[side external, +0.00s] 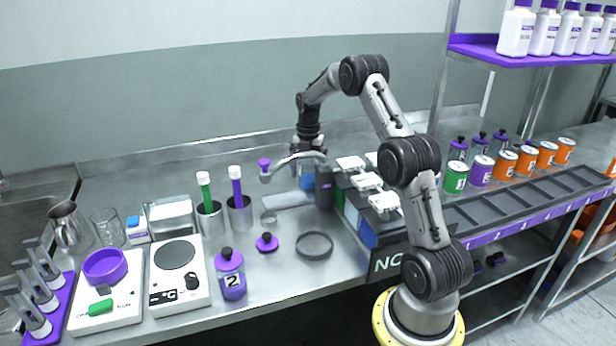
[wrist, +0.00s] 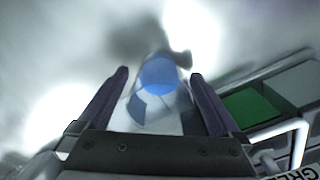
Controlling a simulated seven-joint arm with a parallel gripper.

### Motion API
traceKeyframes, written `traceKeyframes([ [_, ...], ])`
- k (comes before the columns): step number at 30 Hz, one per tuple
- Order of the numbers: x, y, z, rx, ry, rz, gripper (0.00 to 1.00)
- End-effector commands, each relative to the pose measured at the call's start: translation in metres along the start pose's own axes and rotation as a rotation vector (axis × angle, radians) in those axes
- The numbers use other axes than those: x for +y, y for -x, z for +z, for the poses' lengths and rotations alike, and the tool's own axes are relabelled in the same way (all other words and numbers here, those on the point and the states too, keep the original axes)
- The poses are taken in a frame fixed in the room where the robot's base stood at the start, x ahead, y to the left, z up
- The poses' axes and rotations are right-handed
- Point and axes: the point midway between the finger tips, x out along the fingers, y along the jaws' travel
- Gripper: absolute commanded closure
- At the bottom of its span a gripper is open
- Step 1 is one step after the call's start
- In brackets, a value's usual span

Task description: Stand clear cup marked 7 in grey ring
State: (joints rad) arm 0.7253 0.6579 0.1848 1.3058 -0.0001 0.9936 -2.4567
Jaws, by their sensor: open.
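A clear cup with blue contents (wrist: 157,76) shows between the fingers of my gripper (wrist: 159,77) in the wrist view. The fingers stand apart on either side of it; I cannot tell whether they touch it. In the side view my gripper (side external: 308,168) points down at the back of the bench, with the blue of the cup (side external: 307,181) low between the fingers. No 7 is readable on it. The dark grey ring (side external: 314,244) lies flat and empty on the bench, nearer the front and clear of my gripper.
A grey stand with a curved arm (side external: 324,188) is just in front of my gripper. The box rack (side external: 365,190) is to its right.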

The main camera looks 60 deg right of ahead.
Motion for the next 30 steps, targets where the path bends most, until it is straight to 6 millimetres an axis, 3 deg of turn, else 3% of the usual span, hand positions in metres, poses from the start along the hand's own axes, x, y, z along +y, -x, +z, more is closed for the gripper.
traceKeyframes([
  [2, 0.0, 0.0, 0.0, 0.0, 0.0, 0.0, 0.0],
  [19, 0.001, 0.002, 0.001, -0.002, 0.0, 0.002, 0.99],
  [26, 0.001, 0.004, 0.001, -0.003, 0.0, 0.003, 1.0],
  [30, 0.001, 0.018, 0.001, -0.006, 0.0, 0.005, 1.0],
])
